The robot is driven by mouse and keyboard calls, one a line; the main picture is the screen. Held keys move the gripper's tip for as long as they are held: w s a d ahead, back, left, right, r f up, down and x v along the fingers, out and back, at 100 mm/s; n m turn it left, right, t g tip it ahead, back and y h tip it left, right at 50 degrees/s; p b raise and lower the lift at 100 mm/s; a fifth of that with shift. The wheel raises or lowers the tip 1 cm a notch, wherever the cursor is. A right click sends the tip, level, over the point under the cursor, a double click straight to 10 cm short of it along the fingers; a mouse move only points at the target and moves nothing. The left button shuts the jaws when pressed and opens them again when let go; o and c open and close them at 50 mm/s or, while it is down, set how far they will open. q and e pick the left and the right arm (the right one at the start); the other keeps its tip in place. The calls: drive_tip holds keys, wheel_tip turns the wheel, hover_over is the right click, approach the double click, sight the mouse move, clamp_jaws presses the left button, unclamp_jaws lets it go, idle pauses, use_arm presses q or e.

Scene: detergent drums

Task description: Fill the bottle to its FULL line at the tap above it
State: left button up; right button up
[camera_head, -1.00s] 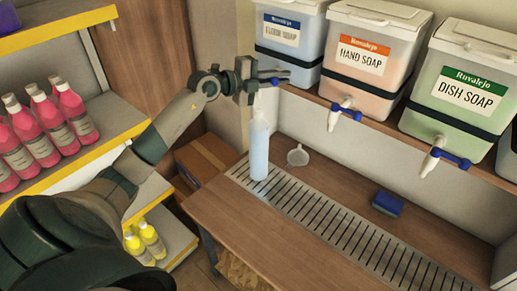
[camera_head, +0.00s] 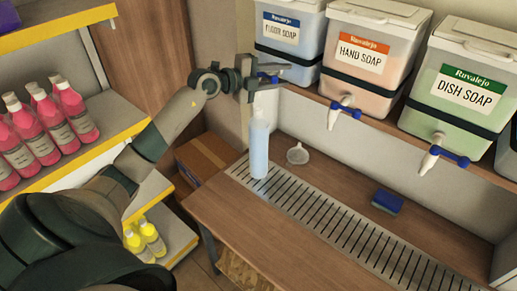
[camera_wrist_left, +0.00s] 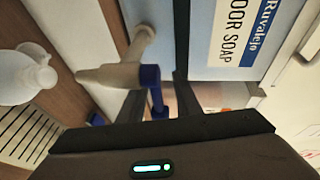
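The bottle (camera_head: 259,150), slim and pale blue with a clearer top, stands upright on the slotted drip tray (camera_head: 318,217), below the floor soap tap. Its FULL line is too small to make out. My left gripper (camera_head: 272,75) is at that tap, above the bottle. In the left wrist view its fingers (camera_wrist_left: 156,100) are apart, with the tap's blue lever (camera_wrist_left: 152,88) between them; I cannot tell whether they touch it. The pale tap spout (camera_wrist_left: 105,75) shows there too. A stream cannot be made out. My right gripper is not in view.
The floor soap drum (camera_head: 288,40), hand soap drum (camera_head: 368,50) and dish soap drum (camera_head: 462,85) stand on the shelf above. A white funnel (camera_head: 298,154) and a blue sponge (camera_head: 387,201) lie on the bench (camera_head: 225,215). Pink bottles (camera_head: 40,130) fill the left shelf.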

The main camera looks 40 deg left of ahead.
sight(266, 75)
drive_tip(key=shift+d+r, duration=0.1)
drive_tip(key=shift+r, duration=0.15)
use_arm(q)
drive_tip(key=shift+w+a, duration=0.1)
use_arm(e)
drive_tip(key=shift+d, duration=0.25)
use_arm(q)
drive_tip(key=o, duration=0.4)
drive_tip(key=shift+a+p, duration=0.1)
drive_tip(key=shift+p, duration=0.2)
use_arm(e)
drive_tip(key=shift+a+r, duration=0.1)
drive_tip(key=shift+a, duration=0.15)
use_arm(q)
drive_tip(key=shift+p+v, duration=0.45)
drive_tip(key=shift+v, duration=1.65)
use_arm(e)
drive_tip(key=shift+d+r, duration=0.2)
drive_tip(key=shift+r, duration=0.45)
